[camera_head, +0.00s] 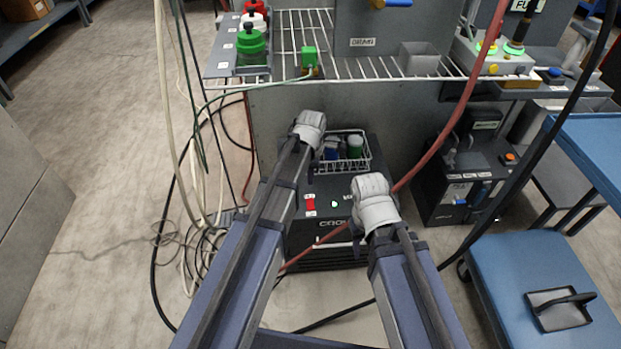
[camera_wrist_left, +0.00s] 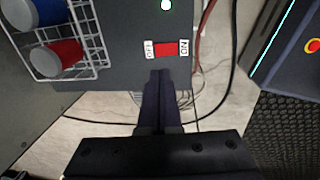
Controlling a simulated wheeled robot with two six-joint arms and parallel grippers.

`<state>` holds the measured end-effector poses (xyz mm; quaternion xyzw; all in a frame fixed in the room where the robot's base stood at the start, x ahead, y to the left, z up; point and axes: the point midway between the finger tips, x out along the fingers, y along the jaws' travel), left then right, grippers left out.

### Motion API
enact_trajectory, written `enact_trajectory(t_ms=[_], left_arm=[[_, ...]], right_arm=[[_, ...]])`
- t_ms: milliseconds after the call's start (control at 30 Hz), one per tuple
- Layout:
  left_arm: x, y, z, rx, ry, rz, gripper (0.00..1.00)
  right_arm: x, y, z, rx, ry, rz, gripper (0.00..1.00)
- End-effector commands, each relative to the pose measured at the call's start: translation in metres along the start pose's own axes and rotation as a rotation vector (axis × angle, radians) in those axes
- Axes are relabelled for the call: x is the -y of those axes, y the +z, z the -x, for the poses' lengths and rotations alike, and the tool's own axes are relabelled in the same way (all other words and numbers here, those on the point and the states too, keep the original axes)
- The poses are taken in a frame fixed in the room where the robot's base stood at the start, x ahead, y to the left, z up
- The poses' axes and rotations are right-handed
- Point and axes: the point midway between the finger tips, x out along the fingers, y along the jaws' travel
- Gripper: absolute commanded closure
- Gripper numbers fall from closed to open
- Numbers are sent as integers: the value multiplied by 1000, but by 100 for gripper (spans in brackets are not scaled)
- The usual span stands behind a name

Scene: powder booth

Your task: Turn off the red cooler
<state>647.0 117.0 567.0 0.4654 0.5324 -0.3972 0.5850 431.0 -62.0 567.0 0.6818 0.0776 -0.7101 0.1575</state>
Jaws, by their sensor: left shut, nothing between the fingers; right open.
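The cooler (camera_head: 345,222) is a dark box under the wire shelf. In the left wrist view the red switch (camera_wrist_left: 167,49) sits between an OFF label (camera_wrist_left: 150,50) and an ON label (camera_wrist_left: 184,48); I cannot tell which side is pressed. The light glows there too (camera_wrist_left: 166,5). My left gripper (camera_wrist_left: 160,74) is shut and empty, its tips close to the switch's edge; contact is unclear. My right gripper (camera_head: 357,240) is open at the cooler's right front, its fingers partly hidden.
A white wire basket (camera_head: 343,168) with jars sits on the cooler. A red hose (camera_head: 450,128) crosses to its right, and loose cables (camera_head: 200,245) hang at its left. Another dark unit (camera_head: 465,175) and a blue cart (camera_head: 535,270) stand to the right. Open floor (camera_head: 90,130) lies left.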

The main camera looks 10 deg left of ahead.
Motion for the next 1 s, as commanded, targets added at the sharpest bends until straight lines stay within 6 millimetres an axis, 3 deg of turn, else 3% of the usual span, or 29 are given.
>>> enact_trajectory(t_ms=[33, 600, 800, 1000], left_arm=[[0, 0, -14, 0, 0, 0, 100], [0, 0, -93, 0, 0, 0, 100], [0, 0, -107, 0, 0, 0, 100], [0, 0, -107, 0, 0, 0, 100]], right_arm=[[1, -1, -14, 0, 1, 1, 50], [11, -6, -92, -5, -5, 14, 50], [12, -7, -106, -5, -5, 11, 50], [12, -7, -106, -5, -5, 10, 50]])
